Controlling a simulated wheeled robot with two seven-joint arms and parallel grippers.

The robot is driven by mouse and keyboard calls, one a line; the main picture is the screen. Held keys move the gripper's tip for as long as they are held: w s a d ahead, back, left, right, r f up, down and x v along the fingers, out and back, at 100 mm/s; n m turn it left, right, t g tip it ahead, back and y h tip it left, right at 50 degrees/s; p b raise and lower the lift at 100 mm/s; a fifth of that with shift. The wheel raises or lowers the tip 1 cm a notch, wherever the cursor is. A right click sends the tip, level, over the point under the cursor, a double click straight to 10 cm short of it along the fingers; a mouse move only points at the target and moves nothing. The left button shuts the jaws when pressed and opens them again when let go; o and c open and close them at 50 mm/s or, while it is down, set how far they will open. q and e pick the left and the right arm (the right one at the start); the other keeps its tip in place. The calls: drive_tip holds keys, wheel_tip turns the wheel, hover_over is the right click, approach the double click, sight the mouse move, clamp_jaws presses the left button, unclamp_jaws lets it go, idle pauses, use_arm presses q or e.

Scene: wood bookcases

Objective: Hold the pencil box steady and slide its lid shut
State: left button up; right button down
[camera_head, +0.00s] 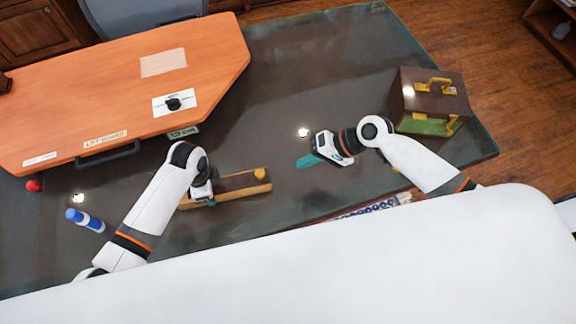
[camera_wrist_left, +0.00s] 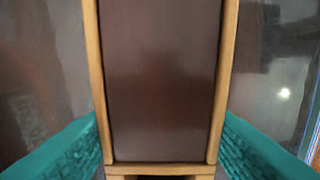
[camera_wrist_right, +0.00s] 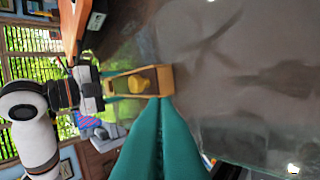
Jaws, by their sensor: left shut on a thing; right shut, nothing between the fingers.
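The pencil box (camera_head: 231,195) is a long light-wood box on the dark glass table. Its dark brown lid (camera_wrist_left: 162,75) lies between the two side rails. A yellow knob (camera_head: 260,174) is at the box's right end; it also shows in the right wrist view (camera_wrist_right: 139,85). My left gripper (camera_head: 208,203) is shut across the box near its left end, one teal finger on each side. My right gripper (camera_head: 301,162) is shut and empty, to the right of the knob and apart from it, with its fingers pointing towards the box. How far the lid is open is hard to tell.
An orange board (camera_head: 110,90) with labels and a black handle lies at the back left. A blue and white bottle (camera_head: 85,219) and a red ball (camera_head: 33,186) are at the left. A brown case (camera_head: 430,100) stands at the right. The glass between box and right gripper is clear.

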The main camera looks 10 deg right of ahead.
drive_tip(key=v, duration=0.3)
drive_tip(key=shift+d+r, duration=0.25)
drive_tip(key=shift+d, duration=0.05)
use_arm(q)
drive_tip(key=shift+a, duration=0.1)
drive_tip(key=o, duration=1.2)
drive_tip(key=shift+o, duration=0.2)
